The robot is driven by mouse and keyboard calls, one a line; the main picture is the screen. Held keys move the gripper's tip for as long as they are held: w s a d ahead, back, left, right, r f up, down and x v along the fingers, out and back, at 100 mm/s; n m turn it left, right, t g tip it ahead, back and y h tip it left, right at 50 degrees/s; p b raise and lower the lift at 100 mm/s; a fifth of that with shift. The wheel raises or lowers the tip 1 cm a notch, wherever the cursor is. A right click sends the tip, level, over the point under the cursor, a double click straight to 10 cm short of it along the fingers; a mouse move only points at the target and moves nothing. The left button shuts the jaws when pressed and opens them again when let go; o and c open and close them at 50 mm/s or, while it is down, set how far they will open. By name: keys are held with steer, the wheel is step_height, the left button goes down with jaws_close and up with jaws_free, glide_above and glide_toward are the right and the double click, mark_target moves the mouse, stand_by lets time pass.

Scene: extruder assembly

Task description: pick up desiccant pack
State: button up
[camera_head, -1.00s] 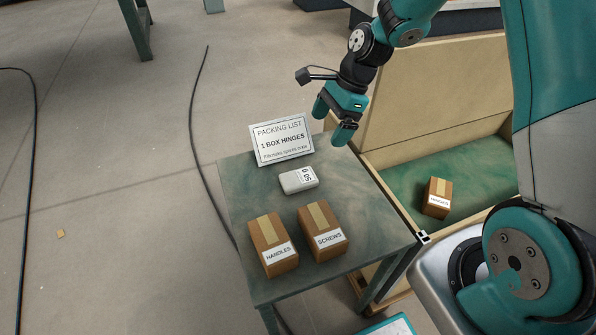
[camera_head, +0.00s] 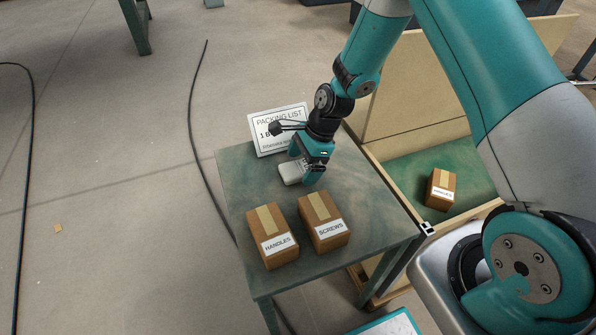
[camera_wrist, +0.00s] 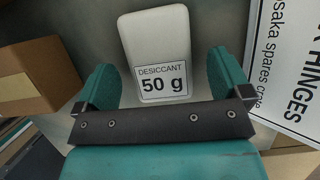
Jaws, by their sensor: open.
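The desiccant pack (camera_head: 290,173) is a small white block on the green table (camera_head: 238,208), partly hidden by my gripper in the head view. In the wrist view the pack (camera_wrist: 158,50) lies between the fingers, its label reading "DESICCANT 50 g". My gripper (camera_head: 308,169) is open, pointing down over the pack. In the wrist view its two teal fingers (camera_wrist: 158,88) stand one to each side of the pack, with a gap on both sides. I cannot tell how far the fingertips are above the tabletop.
A packing list sign (camera_head: 267,130) stands just behind the pack. Cartons marked HANDLES (camera_head: 272,237) and SCREWS (camera_head: 324,220) stand at the table's front. A crate (camera_head: 405,170) to the right holds another small carton (camera_head: 440,188).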

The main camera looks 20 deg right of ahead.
steer(key=shift+a+f, duration=0.1)
steer(key=shift+f, duration=0.1)
steer(key=c, duration=1)
steer(key=shift+r, duration=0.1)
